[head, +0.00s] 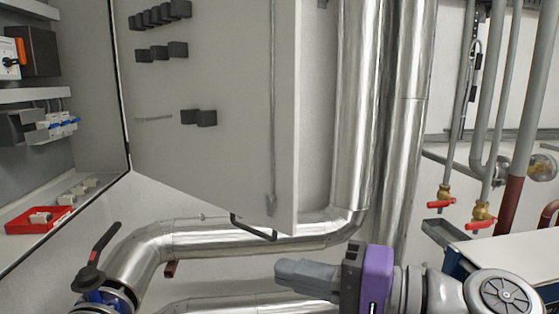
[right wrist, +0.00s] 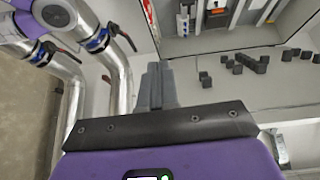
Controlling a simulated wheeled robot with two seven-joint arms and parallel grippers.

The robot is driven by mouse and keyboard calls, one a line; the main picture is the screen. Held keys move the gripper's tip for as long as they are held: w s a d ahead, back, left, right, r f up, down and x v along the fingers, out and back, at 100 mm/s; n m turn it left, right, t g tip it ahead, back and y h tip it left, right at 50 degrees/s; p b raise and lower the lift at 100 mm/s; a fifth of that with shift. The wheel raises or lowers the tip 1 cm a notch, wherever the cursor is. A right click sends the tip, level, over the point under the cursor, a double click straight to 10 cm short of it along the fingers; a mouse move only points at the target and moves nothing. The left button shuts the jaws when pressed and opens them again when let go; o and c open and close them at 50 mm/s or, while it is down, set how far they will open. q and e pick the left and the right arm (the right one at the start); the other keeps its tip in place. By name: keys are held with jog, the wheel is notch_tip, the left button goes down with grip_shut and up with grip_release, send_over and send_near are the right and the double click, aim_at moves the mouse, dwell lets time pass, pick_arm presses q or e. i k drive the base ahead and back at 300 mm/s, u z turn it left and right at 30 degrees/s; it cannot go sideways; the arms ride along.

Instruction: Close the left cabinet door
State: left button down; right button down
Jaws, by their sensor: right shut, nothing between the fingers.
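The cabinet door (head: 235,90) stands open in the head view, its light grey inner face toward me with rows of black blocks. Its hinge side is at the left, against the cabinet (head: 95,60), and its free edge is at the right. A dark bar shows at the door's lower edge. In the right wrist view the door (right wrist: 225,92) lies beyond the fingers, and the open cabinet (right wrist: 225,42) is at the top. My right gripper (head: 283,270) is shut and empty, below the door's lower free corner and pointing left. Its closed fingers also show in the right wrist view (right wrist: 155,82).
Shiny pipes (head: 362,100) run upright behind the door's free edge and bend left below it. A valve with a black lever (head: 97,255) is at lower left. A red tray (head: 38,220) sits in the cabinet. Red-handled taps (head: 482,222) and a white-topped box (head: 510,250) are right.

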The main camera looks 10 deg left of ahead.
aim_at(226, 72)
jog(key=z, duration=0.45)
jog(key=i, duration=1.6)
jog(key=u, duration=0.8)
